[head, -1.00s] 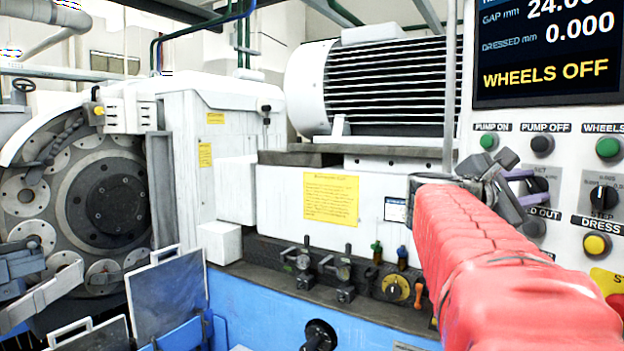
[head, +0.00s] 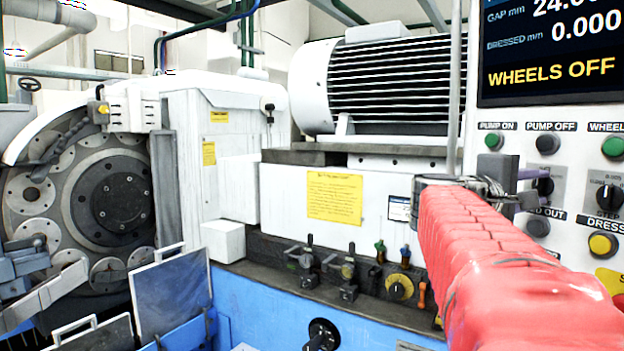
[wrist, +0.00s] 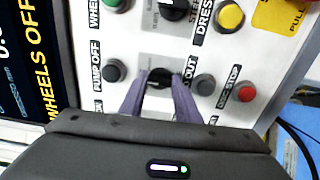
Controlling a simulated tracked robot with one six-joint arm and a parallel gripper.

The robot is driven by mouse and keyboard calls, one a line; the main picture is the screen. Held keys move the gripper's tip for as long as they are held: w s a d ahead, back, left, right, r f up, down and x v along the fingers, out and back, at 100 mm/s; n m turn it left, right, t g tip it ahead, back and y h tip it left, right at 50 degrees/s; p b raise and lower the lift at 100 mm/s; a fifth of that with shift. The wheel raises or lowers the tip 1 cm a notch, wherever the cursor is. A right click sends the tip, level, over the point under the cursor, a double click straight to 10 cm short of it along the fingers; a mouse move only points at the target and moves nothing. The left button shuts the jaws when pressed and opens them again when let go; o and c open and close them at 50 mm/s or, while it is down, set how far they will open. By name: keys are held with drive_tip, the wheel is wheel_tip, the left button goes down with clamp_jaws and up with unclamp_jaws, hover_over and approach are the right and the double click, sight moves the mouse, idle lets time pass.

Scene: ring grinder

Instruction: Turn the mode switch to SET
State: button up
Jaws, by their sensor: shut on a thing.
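The mode switch is a black rotary knob (head: 544,187) on the white control panel, below the PUMP OFF button. In the wrist view the knob (wrist: 160,76) sits between the tips of my two purple-grey fingers. My gripper (head: 533,187) reaches it from the left in the head view, at the end of my red-sleeved arm. In the wrist view my gripper (wrist: 158,84) is shut on the knob, one finger on each side. The fingers and gripper body hide part of the switch plate, and I cannot read the SET mark or the pointer's position.
Close around the knob are the PUMP OFF button (head: 548,144), a dark button (head: 537,226) below, and the STEP knob (head: 607,197). A yellow DRESS button (head: 602,244) and a red stop button (wrist: 246,93) are nearby. The screen (head: 550,50) reads WHEELS OFF.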

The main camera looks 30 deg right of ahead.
drive_tip(key=shift+s+f, duration=0.1)
drive_tip(key=shift+f, duration=0.15)
drive_tip(key=o, duration=1)
drive_tip(key=shift+r, duration=0.15)
drive_tip(key=shift+o, duration=0.2)
drive_tip(key=w+a, duration=0.1)
drive_tip(key=a, duration=1.2)
drive_tip(key=shift+w+a, duration=0.25)
drive_tip(key=shift+a, duration=0.05)
drive_tip(key=shift+w, duration=0.1)
